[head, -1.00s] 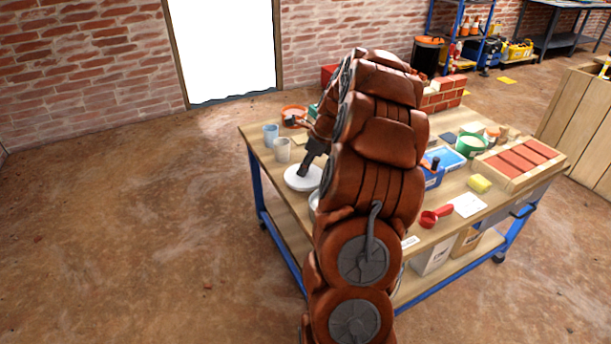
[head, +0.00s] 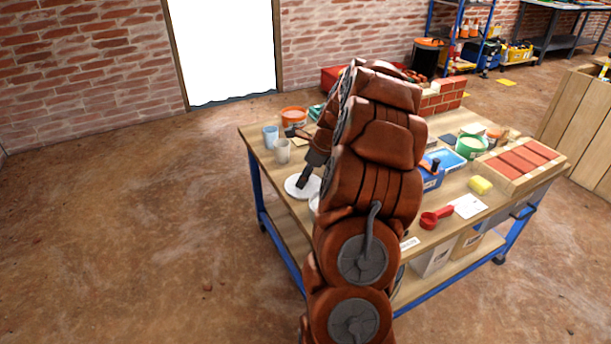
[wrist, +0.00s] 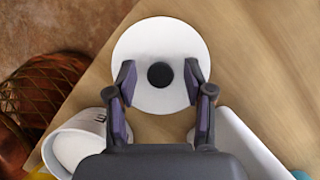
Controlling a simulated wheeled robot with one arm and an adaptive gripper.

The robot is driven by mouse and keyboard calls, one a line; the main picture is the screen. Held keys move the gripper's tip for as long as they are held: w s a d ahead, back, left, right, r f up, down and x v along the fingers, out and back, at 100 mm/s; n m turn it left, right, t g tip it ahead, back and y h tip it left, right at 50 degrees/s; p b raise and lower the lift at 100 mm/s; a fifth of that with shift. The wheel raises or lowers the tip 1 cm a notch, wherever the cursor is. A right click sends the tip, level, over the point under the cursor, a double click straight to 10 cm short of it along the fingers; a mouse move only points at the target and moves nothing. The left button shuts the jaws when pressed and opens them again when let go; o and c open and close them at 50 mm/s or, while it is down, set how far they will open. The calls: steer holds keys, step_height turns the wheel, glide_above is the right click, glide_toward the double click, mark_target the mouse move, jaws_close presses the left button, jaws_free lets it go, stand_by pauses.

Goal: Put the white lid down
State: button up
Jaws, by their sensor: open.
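The white lid (head: 292,187) is a round disc lying flat on the wooden workbench near its left corner. In the wrist view the lid (wrist: 150,38) shows a black knob (wrist: 160,75) at its middle. My gripper (wrist: 160,78) is open, with one finger on each side of the knob and a visible gap to it on both sides. In the head view my gripper (head: 302,184) points down at the lid, and my arm hides part of the bench.
Two cups, one blue (head: 270,135) and one grey (head: 282,151), stand behind the lid. An orange tub (head: 293,115) is farther back. In the wrist view a white round container (wrist: 76,146) and a white box-like one (wrist: 240,148) flank my gripper. Bare bench (wrist: 262,75) lies right of the lid.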

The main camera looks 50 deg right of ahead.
steer(key=p+v, duration=0.2)
steer(key=v, duration=1)
steer(key=s+a+r+n+g, duration=0.1)
steer(key=s+a+n+g, duration=0.1)
steer(key=a+n, duration=0.8)
steer(key=s+a+n+g, duration=0.15)
steer(key=a+n, duration=0.25)
steer(key=a, duration=1.3)
steer(key=s+a+f+n+g+h, duration=0.1)
steer(key=s+a+f+n+g, duration=0.1)
steer(key=s+a+n, duration=0.4)
steer(key=s+a+f+n+g+h, duration=0.1)
steer(key=s+a+f+n, duration=0.1)
steer(key=s+a+n, duration=0.4)
steer(key=s+n, duration=0.4)
steer(key=s, duration=0.5)
steer(key=shift+s+a+n+g, duration=0.25)
steer(key=shift+a+n+g, duration=0.05)
steer(key=shift+n+g, duration=0.1)
